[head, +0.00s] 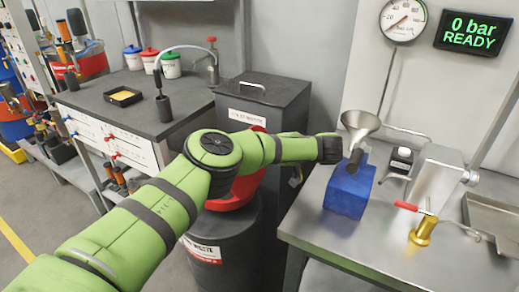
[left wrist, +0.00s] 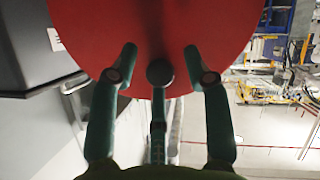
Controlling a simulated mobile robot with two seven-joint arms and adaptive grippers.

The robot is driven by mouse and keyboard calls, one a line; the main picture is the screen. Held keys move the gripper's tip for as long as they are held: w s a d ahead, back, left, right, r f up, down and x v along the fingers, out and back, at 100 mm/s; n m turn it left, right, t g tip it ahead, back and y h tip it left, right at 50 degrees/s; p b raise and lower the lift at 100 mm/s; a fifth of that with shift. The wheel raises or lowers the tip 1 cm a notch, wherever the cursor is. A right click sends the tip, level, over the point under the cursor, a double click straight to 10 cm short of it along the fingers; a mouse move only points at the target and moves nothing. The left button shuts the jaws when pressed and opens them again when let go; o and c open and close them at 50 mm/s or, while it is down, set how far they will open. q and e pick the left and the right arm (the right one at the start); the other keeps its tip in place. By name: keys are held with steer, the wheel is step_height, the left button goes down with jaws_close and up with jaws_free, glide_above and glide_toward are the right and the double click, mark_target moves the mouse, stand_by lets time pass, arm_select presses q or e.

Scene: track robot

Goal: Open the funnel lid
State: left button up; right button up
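A red funnel (head: 235,192) sits on a dark drum (head: 225,232), partly covered by my green left arm. More red, possibly its lid (head: 258,129), shows just above the forearm; most of it is hidden, so I cannot tell how far it is open. In the left wrist view a large round red surface (left wrist: 160,25) fills the top. My left gripper (left wrist: 160,70) has its fingers spread in front of it, with nothing visibly held between them. I cannot tell whether they touch the red surface. In the head view the left fingers cannot be made out. My right gripper is not in view.
A dark grey cabinet (head: 275,98) stands behind the drum. The steel bench (head: 318,225) at right carries a blue block (head: 348,192), a metal funnel (head: 360,122) and a brass valve (head: 424,230). A grey workbench (head: 150,118) stands at left.

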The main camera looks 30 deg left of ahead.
arm_select(q)
step_height(320, 180, up, 10)
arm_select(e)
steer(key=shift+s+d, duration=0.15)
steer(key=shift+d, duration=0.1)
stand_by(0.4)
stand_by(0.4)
